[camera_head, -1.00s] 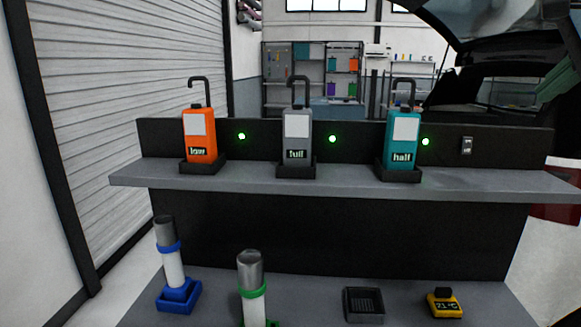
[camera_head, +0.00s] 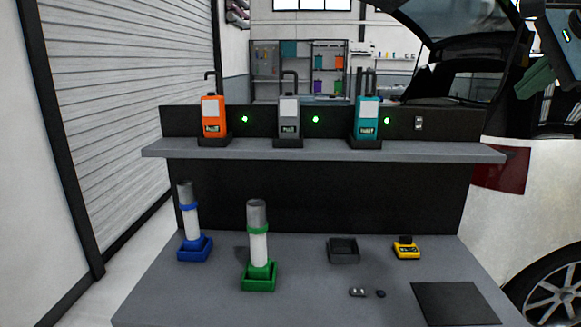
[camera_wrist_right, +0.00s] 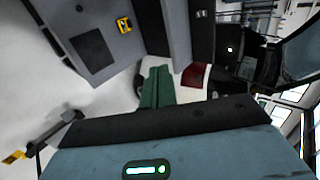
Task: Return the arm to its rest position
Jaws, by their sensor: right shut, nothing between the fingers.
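My right gripper (camera_head: 537,92) is at the upper right edge of the head view, raised in front of the car. Its green fingers are closed together with nothing between them. Most of the right arm is outside the head view. My left gripper is in neither current view.
Orange (camera_head: 213,116), grey (camera_head: 289,117) and teal (camera_head: 367,118) bottles stand on the shelf (camera_head: 325,151). Below are blue (camera_head: 193,249) and green (camera_head: 259,276) stands holding tubes, a black tray (camera_head: 343,257), a yellow gauge (camera_head: 406,250) and a dark mat (camera_head: 455,303). A car (camera_head: 540,180) stands right.

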